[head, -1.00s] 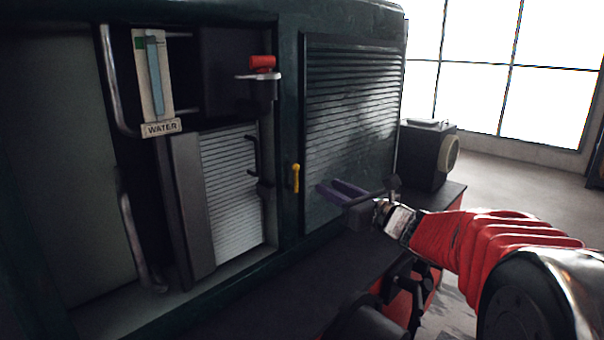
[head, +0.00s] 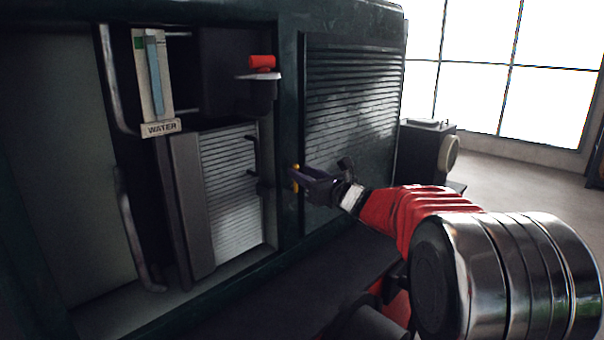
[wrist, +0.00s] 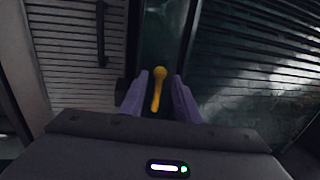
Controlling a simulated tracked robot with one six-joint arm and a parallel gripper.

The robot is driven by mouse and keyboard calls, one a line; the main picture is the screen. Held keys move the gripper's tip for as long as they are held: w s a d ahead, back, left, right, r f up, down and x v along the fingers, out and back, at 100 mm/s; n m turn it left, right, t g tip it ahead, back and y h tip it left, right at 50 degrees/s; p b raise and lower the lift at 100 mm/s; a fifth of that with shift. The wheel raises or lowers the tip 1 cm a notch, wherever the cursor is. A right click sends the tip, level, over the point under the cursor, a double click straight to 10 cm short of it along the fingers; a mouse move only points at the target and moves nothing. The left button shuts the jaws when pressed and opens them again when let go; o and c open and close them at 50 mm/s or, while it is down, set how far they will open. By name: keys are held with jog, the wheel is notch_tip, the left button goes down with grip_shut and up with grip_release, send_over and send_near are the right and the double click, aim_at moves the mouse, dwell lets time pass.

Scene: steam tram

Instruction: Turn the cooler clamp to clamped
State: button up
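The yellow lever of the cooler clamp (wrist: 157,88) is on the dark green post between the two louvred panels. In the wrist view its round end is at the top and its arm points down, slightly tilted. My gripper (wrist: 159,95) is open, with one purple finger on each side of the lever and visible gaps to both. In the head view my gripper (head: 296,181) is at the post and partly covers the yellow lever (head: 295,170). Whether the fingers touch it cannot be told.
Left of the post is a recess with a WATER gauge (head: 157,85), a red-topped fitting (head: 262,62), a ribbed silver panel (head: 230,190) and black hooks. A large louvred panel (head: 350,110) is on the right. A dark box (head: 425,150) stands farther right.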

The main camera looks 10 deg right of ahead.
jog(key=shift+w+a, duration=0.25)
jog(key=shift+w, duration=0.3)
jog(key=shift+c, duration=0.5)
grip_shut()
